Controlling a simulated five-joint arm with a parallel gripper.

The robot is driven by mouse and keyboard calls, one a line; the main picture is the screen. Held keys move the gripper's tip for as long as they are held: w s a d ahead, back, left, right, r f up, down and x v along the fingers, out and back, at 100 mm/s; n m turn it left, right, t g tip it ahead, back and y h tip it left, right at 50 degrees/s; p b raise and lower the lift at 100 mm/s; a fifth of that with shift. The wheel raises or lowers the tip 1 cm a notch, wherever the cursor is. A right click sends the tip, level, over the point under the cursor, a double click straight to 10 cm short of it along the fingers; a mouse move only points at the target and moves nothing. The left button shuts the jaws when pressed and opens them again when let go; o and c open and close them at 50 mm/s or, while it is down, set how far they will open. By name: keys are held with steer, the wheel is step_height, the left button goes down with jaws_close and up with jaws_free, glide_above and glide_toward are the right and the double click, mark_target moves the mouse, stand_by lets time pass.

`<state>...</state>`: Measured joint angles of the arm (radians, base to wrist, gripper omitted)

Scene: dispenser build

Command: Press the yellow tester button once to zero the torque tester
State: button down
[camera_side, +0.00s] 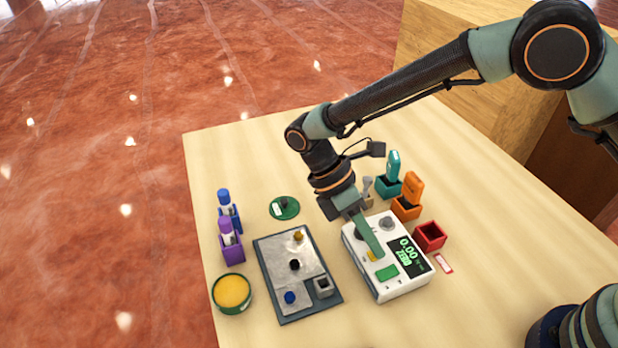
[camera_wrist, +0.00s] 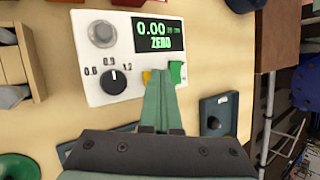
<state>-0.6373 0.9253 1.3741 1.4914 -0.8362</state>
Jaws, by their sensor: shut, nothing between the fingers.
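The torque tester (camera_side: 392,287) is a white box on the table, and it also shows in the wrist view (camera_wrist: 100,60). Its dark display (camera_side: 406,256) reads 0.00 with ZERO below, and the same text shows in the wrist view (camera_wrist: 158,36). The yellow tester button (camera_side: 371,257) is partly hidden by my fingers; a sliver of it shows in the wrist view (camera_wrist: 147,76). My gripper (camera_side: 377,254) is shut and empty, pointing down with its tips at the yellow button. I cannot tell whether they touch it.
A green button (camera_side: 387,273) sits beside the yellow one. A grey knob (camera_wrist: 102,33) and a black dial (camera_wrist: 114,81) are on the tester. A grey tray (camera_side: 272,272) lies to the left. An empty red box (camera_side: 430,236) and an orange holder (camera_side: 406,209) stand close behind.

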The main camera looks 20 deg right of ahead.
mark_target(371, 252)
steer(key=shift+r, duration=0.9)
steer(key=shift+r, duration=2.5)
steer(key=w+d+r+m+t+y, duration=0.2)
steer(key=d+r+m+t+y, duration=0.25)
steer(key=d+r+m, duration=0.5)
steer(key=s+d+r+m+t, duration=0.1)
steer(key=d+r+m+t, duration=0.1)
steer(key=d, duration=0.4)
steer(key=s+d+r+m+t, duration=0.2)
steer(key=d+m+t, duration=0.3)
steer(key=d, duration=0.1)
steer(key=shift+s+d, duration=0.2)
steer(key=shift+d, duration=0.1)
